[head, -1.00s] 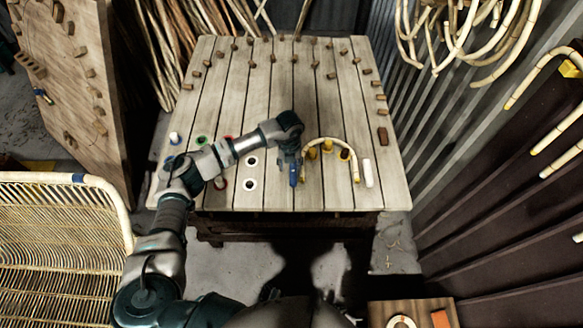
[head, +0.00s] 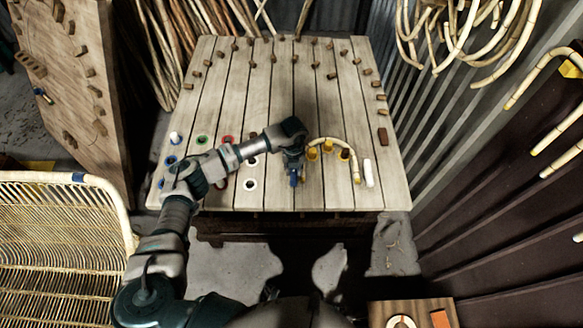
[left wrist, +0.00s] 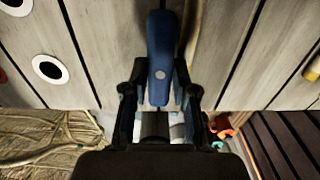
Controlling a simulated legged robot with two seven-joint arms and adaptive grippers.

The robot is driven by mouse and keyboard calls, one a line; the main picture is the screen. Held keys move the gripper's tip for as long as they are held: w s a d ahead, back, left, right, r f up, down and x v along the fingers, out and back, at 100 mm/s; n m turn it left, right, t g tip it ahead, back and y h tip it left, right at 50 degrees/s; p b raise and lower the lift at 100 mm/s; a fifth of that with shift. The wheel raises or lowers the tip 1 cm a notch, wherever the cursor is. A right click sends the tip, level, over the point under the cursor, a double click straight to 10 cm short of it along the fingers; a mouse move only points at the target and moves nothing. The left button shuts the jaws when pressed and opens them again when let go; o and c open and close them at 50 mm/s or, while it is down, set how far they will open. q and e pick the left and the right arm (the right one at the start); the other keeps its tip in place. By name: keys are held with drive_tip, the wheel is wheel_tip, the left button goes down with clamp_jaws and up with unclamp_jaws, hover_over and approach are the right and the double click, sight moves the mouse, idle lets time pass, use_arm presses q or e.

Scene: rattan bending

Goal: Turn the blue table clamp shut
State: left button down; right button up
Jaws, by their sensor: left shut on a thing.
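The blue table clamp (head: 293,179) is at the front of the slatted wooden table (head: 230,80), beside the left end of a bent rattan piece (head: 328,141). My left gripper (head: 293,168) reaches down over the clamp and is shut on it. In the left wrist view the clamp's long blue handle (left wrist: 160,45) lies between the two fingers of my left gripper (left wrist: 160,78). The gripper hides part of the clamp in the head view. My right gripper is not in view.
Yellow pegs (head: 312,153) stand inside the rattan bend. A white stick (head: 368,172) lies to its right. Several colored rings (head: 250,184) lie on the table to the left, under and around my left arm. A woven rattan chair (head: 60,240) stands at the left. The table's back half holds short wooden pegs.

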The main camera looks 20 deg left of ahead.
use_arm(q)
drive_tip(key=shift+a, duration=0.1)
drive_tip(key=shift+m, duration=0.5)
drive_tip(key=shift+f+m, duration=0.1)
drive_tip(key=shift+m, duration=0.2)
drive_tip(key=shift+w+a+m+b, duration=0.15)
drive_tip(key=shift+m+b, duration=0.25)
drive_tip(key=shift+m, duration=0.8)
drive_tip(key=m+b, duration=0.1)
drive_tip(key=m, duration=0.1)
drive_tip(key=shift+m, duration=0.3)
drive_tip(key=m+b, duration=0.1)
drive_tip(key=m, duration=0.2)
drive_tip(key=shift+m, duration=0.4)
drive_tip(key=m+b, duration=0.1)
drive_tip(key=m, duration=0.3)
drive_tip(key=shift+m+b, duration=0.75)
drive_tip(key=shift+m, duration=1.05)
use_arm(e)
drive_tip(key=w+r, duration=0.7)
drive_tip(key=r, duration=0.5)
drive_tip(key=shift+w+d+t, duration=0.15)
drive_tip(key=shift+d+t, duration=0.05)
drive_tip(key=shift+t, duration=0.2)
